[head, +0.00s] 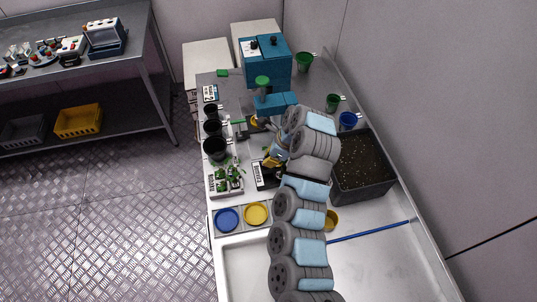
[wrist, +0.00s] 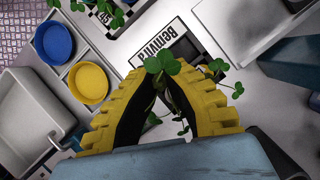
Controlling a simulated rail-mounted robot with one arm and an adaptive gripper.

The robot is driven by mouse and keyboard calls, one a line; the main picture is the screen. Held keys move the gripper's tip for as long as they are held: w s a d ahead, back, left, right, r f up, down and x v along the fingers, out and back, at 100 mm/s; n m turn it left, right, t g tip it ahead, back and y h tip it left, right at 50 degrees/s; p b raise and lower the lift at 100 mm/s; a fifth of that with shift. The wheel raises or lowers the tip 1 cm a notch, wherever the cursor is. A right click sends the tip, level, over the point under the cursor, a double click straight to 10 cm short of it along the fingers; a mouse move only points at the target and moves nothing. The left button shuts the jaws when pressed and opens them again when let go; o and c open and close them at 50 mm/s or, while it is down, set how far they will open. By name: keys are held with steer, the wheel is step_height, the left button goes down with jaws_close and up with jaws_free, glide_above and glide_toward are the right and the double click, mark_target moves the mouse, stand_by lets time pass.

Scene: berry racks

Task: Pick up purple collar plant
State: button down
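My gripper (wrist: 171,82) has yellow ribbed fingers with dark inner sides. In the wrist view they arch inward and their tips come together at a green leafy plant (wrist: 164,65). Its leaves show at the fingertips, to their right and in the gap between the fingers. The fingers look shut on this plant. Its collar is hidden, so I cannot see a purple colour. In the head view my gripper (head: 272,160) is over the black-framed label board (head: 262,180), partly hidden by my arm. Other small green plants (head: 229,178) stand on a white board to its left.
A blue dish (head: 227,219) and a yellow dish (head: 256,214) sit toward the front. Black pots (head: 215,150) line the left edge. A dark soil bin (head: 360,168) stands right of my arm, with a blue pot (head: 348,121) behind. A teal box (head: 264,62) stands at the back.

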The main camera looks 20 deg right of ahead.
steer(key=shift+s+r+p, duration=0.3)
steer(key=shift+r+p, duration=0.1)
steer(key=shift+r, duration=0.25)
steer(key=shift+s+a+r+p, duration=1.35)
steer(key=shift+s+r+p, duration=0.85)
steer(key=shift+s+p, duration=2.4)
steer(key=w+n+g+p, duration=0.1)
steer(key=w+n, duration=0.1)
steer(key=w, duration=0.1)
steer(key=w+n, duration=0.2)
steer(key=w, duration=0.1)
steer(key=w+d+n+g+p, duration=0.1)
steer(key=w+n, duration=0.1)
steer(key=shift+w+d+f+n+g+p, duration=0.1)
steer(key=shift+w+f+n+g+p, duration=0.2)
steer(key=shift+w+n+p, duration=0.1)
steer(key=shift+w+d+r, duration=0.1)
steer(key=shift+d+r, duration=0.1)
steer(key=shift+d, duration=0.25)
steer(key=shift+w+d+r, duration=0.1)
steer(key=shift+d+r, duration=0.05)
steer(key=shift+d, duration=0.25)
steer(key=shift+f, duration=0.15)
steer(key=shift+f+b, duration=3.45)
steer(key=shift+f, duration=2.7)
